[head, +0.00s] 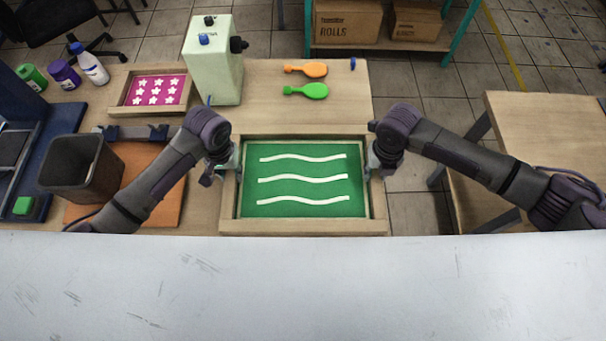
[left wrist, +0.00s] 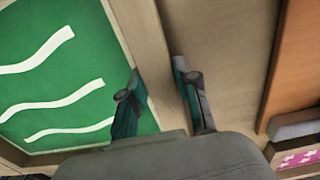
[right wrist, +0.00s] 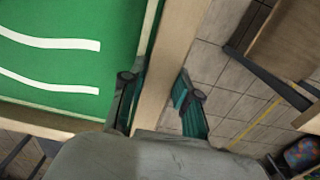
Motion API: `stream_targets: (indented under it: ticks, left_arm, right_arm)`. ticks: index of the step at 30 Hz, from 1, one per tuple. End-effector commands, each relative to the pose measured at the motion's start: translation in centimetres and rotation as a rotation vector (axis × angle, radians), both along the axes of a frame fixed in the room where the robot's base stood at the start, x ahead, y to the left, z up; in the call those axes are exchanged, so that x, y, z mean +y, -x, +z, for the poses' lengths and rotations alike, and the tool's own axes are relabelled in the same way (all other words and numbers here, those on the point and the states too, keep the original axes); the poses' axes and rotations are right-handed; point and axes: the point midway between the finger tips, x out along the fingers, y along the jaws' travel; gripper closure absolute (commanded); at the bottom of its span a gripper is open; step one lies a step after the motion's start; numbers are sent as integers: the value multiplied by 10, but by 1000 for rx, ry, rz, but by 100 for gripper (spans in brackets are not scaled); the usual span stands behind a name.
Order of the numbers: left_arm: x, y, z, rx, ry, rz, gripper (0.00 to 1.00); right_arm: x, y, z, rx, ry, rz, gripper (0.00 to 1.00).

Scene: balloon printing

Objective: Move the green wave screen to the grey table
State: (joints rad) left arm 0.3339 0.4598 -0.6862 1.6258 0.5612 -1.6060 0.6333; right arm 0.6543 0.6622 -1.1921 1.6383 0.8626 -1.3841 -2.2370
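The green wave screen (head: 303,209) is a green panel with three white wavy lines in a light wooden frame. It lies in the middle of the head view, just beyond the grey table (head: 300,290) along the bottom. Whether the screen is raised off the wooden table is hard to tell.
Another wooden table (head: 545,120) stands right. The visible grey tabletop is clear.

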Motion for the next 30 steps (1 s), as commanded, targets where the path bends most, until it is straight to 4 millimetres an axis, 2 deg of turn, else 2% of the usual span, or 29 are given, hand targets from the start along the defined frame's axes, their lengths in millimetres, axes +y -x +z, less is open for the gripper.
stream_targets:
  ticks: [1, 4, 20, 30]
  left_arm:
    - [0, 0, 0, 0, 1, 0, 85]
    - [0, 0, 0, 0, 1, 0, 100]
    - [0, -1, 5, -2, 1, 0, 100]
    - [0, -1, 37, -2, 1, 0, 100]
  right_arm:
    - [0, 0, 0, 0, 1, 0, 85]
    - [0, 0, 0, 0, 1, 0, 100]
    - [0, -1, 5, -2, 0, 0, 100]
    - [0, -1, 37, -2, 0, -1, 100]
